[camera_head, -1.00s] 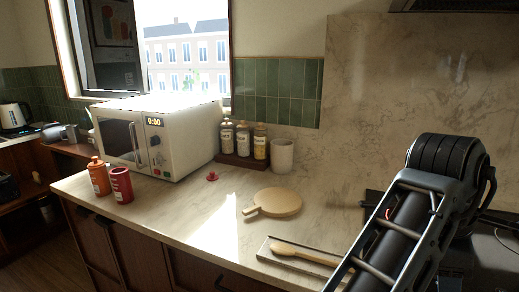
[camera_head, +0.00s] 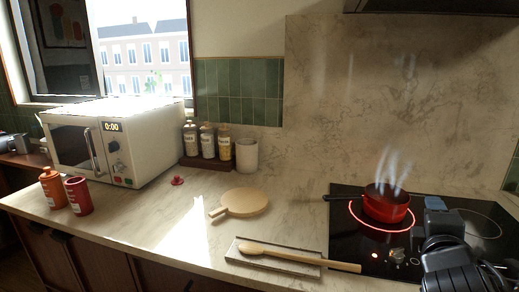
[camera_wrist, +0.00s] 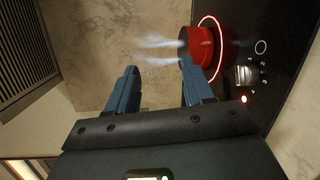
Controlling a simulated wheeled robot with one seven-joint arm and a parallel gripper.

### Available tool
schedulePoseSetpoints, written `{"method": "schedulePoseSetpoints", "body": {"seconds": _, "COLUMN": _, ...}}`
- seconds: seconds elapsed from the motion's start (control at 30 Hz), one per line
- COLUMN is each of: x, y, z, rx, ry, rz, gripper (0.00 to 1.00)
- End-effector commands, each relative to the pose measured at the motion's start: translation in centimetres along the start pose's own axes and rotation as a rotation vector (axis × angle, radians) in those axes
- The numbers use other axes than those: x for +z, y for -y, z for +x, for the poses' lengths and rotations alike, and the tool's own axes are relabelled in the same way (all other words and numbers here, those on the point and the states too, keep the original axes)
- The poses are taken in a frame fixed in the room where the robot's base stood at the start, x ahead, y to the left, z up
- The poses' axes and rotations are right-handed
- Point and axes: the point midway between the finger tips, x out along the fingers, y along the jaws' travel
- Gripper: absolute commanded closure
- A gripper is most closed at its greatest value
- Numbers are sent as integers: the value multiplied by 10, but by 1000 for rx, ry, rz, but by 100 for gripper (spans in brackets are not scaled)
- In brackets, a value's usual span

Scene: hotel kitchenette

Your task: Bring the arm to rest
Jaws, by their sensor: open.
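The red pot (camera_head: 386,206) steams on a glowing ring of the cooktop (camera_head: 345,245). In the wrist view the red pot (camera_wrist: 198,47) appears beyond the right finger.
A wooden spoon (camera_head: 300,257) lies across a grey rest on the counter (camera_head: 130,232). A round board (camera_head: 245,202), a jar rack (camera_head: 207,163), a white cup (camera_head: 247,155), a microwave (camera_head: 150,140), a small red object (camera_head: 177,181) and two canisters (camera_head: 78,196) stand left.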

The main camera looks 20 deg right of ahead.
Motion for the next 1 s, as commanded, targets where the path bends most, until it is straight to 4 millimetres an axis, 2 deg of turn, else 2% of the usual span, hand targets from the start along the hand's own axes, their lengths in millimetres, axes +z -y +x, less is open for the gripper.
{"method": "schedulePoseSetpoints", "body": {"seconds": 0.27, "x": -19, "y": 61, "z": -54, "rx": 23, "ry": -310, "rz": 152, "gripper": 48}}
{"method": "schedulePoseSetpoints", "body": {"seconds": 0.47, "x": -24, "y": 110, "z": -116, "rx": -83, "ry": -514, "rz": 347, "gripper": 48}}
{"method": "schedulePoseSetpoints", "body": {"seconds": 0.6, "x": -21, "y": 140, "z": -168, "rx": -203, "ry": -620, "rz": 528, "gripper": 48}}
{"method": "schedulePoseSetpoints", "body": {"seconds": 0.8, "x": -7, "y": 168, "z": -249, "rx": -408, "ry": -699, "rz": 844, "gripper": 48}}
{"method": "schedulePoseSetpoints", "body": {"seconds": 1.0, "x": 12, "y": 173, "z": -322, "rx": -598, "ry": -680, "rz": 1200, "gripper": 48}}
